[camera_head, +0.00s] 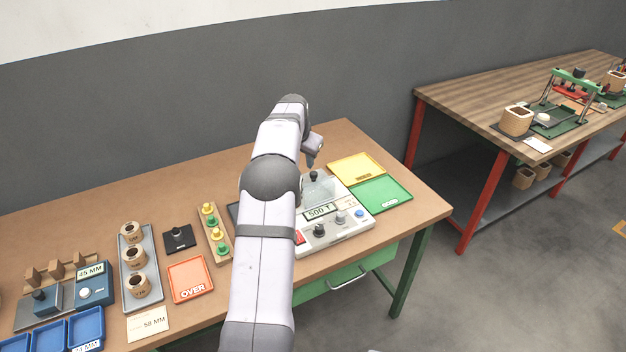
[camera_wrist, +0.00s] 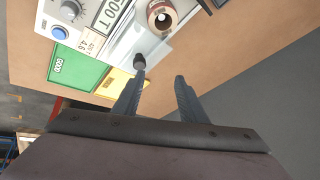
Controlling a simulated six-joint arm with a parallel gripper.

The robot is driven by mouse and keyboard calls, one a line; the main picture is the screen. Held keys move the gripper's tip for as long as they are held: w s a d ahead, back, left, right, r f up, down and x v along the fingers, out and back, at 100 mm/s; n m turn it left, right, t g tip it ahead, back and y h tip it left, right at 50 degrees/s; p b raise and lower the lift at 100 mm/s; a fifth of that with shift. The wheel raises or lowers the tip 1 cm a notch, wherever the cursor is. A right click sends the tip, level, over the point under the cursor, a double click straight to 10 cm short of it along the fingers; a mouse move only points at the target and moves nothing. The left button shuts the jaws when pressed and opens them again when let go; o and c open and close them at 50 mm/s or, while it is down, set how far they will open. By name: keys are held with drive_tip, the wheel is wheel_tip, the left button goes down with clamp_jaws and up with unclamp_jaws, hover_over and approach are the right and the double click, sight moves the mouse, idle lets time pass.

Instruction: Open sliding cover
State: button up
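The sliding cover (camera_head: 322,190) is a clear panel on the light grey tester marked "500 T" (camera_head: 345,228). It carries a dark upright knob (camera_head: 313,177), which also shows in the wrist view (camera_wrist: 139,62). My gripper (camera_head: 311,162) is just above the knob at the back of the tester. In the wrist view my gripper (camera_wrist: 159,79) is open, its two fingers apart with nothing between them. The knob appears just beyond the left fingertip, not between the fingers. A brown coil (camera_wrist: 162,17) sits at the tester beside the cover. My arm hides the tester's left part in the head view.
A yellow tray (camera_head: 356,167) and a green tray (camera_head: 381,195) lie right of the tester. Left of my arm are a rack of yellow and green pegs (camera_head: 214,240), an orange "OVER" tray (camera_head: 190,280) and a grey tray (camera_head: 153,300) of coils. The bench behind the tester is clear.

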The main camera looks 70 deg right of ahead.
sight(312, 176)
drive_tip(key=w+f+m+h+b, duration=0.1)
drive_tip(key=m+h+b, duration=0.2)
drive_tip(key=m+b, duration=0.5)
drive_tip(key=w+f+m+t+h+b, duration=0.1)
drive_tip(key=f+m+h+b, duration=0.1)
drive_tip(key=m+b, duration=0.5)
drive_tip(key=w+a+f+m+t+h+b, duration=0.1)
drive_tip(key=m+h+b, duration=0.4)
drive_tip(key=b, duration=0.9)
drive_tip(key=shift+w+f+m, duration=0.1)
drive_tip(key=shift+f+m, duration=0.3)
drive_tip(key=shift+m, duration=0.5)
drive_tip(key=shift+w+f+m, duration=0.1)
drive_tip(key=shift+f+m, duration=0.25)
drive_tip(key=shift+m, duration=0.55)
drive_tip(key=s+a+m+g+b, duration=0.1)
drive_tip(key=m+b, duration=0.1)
drive_tip(key=s+a+f+m+g+h+b, duration=0.1)
drive_tip(key=s+m+b, duration=0.1)
drive_tip(key=m, duration=0.1)
drive_tip(key=s+a+f+m+h+b, duration=0.1)
drive_tip(key=s+m+b, duration=0.1)
drive_tip(key=m+b, duration=0.1)
drive_tip(key=shift+s+f+g, duration=0.1)
drive_tip(key=shift+s+g, duration=0.1)
drive_tip(key=shift+g, duration=0.2)
drive_tip(key=shift+s+a+m+g, duration=0.35)
drive_tip(key=shift+s+m, duration=0.15)
drive_tip(key=shift+m, duration=0.4)
drive_tip(key=shift+d, duration=0.1)
